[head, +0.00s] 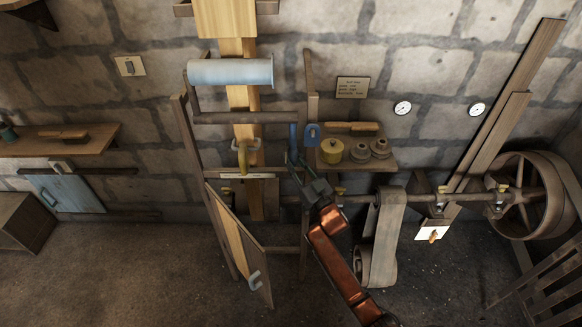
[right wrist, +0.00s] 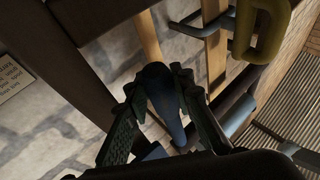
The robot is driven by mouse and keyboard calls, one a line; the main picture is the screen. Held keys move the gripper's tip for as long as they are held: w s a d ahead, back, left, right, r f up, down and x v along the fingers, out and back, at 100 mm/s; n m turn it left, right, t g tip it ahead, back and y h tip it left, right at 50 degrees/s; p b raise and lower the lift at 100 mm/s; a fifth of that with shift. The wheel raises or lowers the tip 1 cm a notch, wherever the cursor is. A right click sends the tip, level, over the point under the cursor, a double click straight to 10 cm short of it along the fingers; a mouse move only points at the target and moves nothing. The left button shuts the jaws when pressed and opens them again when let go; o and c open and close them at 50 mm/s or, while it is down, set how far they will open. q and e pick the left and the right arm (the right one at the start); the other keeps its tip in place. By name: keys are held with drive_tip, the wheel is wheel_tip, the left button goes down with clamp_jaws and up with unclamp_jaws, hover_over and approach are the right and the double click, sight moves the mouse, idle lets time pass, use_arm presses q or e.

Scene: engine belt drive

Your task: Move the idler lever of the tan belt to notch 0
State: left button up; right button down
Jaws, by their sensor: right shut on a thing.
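A tan belt (head: 237,100) runs vertically inside the wooden frame, below a pale blue roller (head: 230,72). A dark blue lever handle (head: 293,140) stands at the frame's right post, right of the belt. My right gripper (head: 296,165) reaches it from below. In the right wrist view the fingers (right wrist: 157,82) are shut on the blue handle (right wrist: 165,100), one on each side. A yellow loop handle (head: 243,157) hangs in front of the belt, above a pale strip (head: 249,176). The lever's notches cannot be made out. My left gripper is not in view.
A shelf (head: 385,158) with a yellow pot (head: 332,150) and dark round parts is close right of my gripper. A horizontal shaft (head: 410,198) carries a greyish belt (head: 388,215) and a large wheel (head: 528,195). A hinged panel (head: 238,240) stands open at the lower left.

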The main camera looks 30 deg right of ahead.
drive_tip(key=shift+d+r, duration=0.1)
drive_tip(key=shift+r, duration=0.05)
drive_tip(key=c, duration=1.7)
unclamp_jaws()
drive_tip(key=shift+w, duration=0.15)
drive_tip(key=shift+o, duration=0.2)
drive_tip(key=shift+d+f, duration=0.1)
drive_tip(key=shift+f, duration=0.1)
drive_tip(key=shift+s+f, duration=0.1)
drive_tip(key=shift+s, duration=0.1)
drive_tip(key=v, duration=0.7)
drive_tip(key=shift+s, duration=0.3)
